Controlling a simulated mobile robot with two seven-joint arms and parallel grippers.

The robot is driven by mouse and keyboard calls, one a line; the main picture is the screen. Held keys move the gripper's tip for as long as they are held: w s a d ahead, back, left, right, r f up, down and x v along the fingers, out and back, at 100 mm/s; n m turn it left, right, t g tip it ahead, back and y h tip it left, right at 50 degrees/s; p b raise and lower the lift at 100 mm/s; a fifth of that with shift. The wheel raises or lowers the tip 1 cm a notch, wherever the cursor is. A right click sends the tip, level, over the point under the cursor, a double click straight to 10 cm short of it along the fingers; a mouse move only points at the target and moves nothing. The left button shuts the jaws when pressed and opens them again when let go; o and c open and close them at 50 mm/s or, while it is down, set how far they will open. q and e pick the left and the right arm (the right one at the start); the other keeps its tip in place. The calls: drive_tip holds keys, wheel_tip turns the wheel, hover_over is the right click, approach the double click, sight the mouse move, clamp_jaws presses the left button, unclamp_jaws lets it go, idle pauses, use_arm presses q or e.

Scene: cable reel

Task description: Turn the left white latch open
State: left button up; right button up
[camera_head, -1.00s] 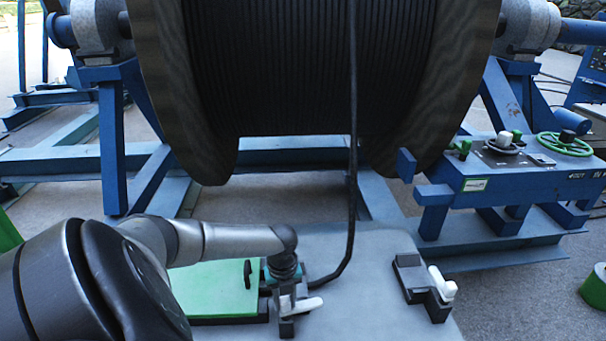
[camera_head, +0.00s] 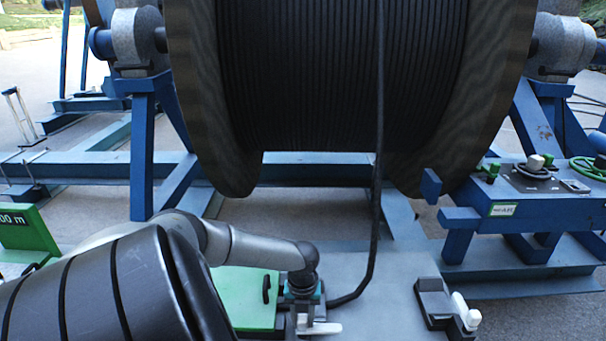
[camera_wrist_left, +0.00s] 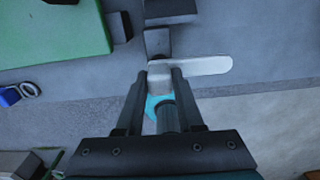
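The left white latch (camera_head: 320,328) sits low in the head view, its lever pointing right. In the left wrist view the latch's lever (camera_wrist_left: 208,66) reaches right past the fingers. My left gripper (camera_head: 302,308) is over the latch in the head view, its fingers largely hidden there. In the left wrist view my left gripper (camera_wrist_left: 161,76) has one finger on each side of the latch's pale hub, which fills the gap. A second white latch (camera_head: 466,312) stands on a dark block to the right. My right gripper is not in view.
A green panel (camera_head: 243,290) lies left of the gripper. A black cable (camera_head: 377,190) hangs from the big reel (camera_head: 320,85) and bends to the plate near my gripper. A blue control stand (camera_head: 520,205) is at right. Bare grey plate (camera_head: 390,300) lies between the latches.

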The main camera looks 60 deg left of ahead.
use_arm(q)
drive_tip(key=o, duration=0.4)
wheel_tip(320, 180, up, 15)
drive_tip(key=p, duration=0.1)
drive_tip(key=shift+r, duration=0.15)
idle(0.4)
idle(0.5)
